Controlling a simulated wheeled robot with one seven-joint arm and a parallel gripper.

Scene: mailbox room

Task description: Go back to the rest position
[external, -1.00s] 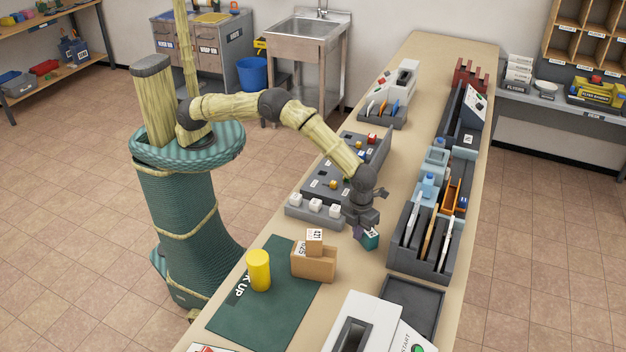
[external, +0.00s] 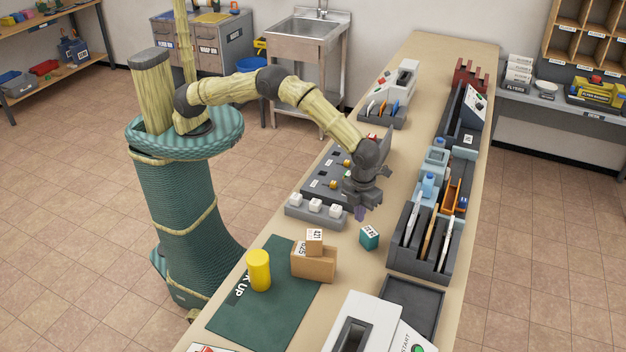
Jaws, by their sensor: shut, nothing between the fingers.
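My gripper (external: 361,213) is above the long table (external: 350,275), a little above its surface and pointing down. It is shut with nothing in it. A small teal box with a printed label (external: 369,237) rests on the table just below and to the right of my gripper, apart from it. My arm reaches out over the table, bent at the elbow.
White cubes on a grey tray (external: 292,212) sit left of my gripper. A grey slotted rack (external: 410,262) stands to the right. Cardboard boxes (external: 316,265) and a yellow cylinder (external: 258,270) stand on or beside the green mat (external: 265,313) in front.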

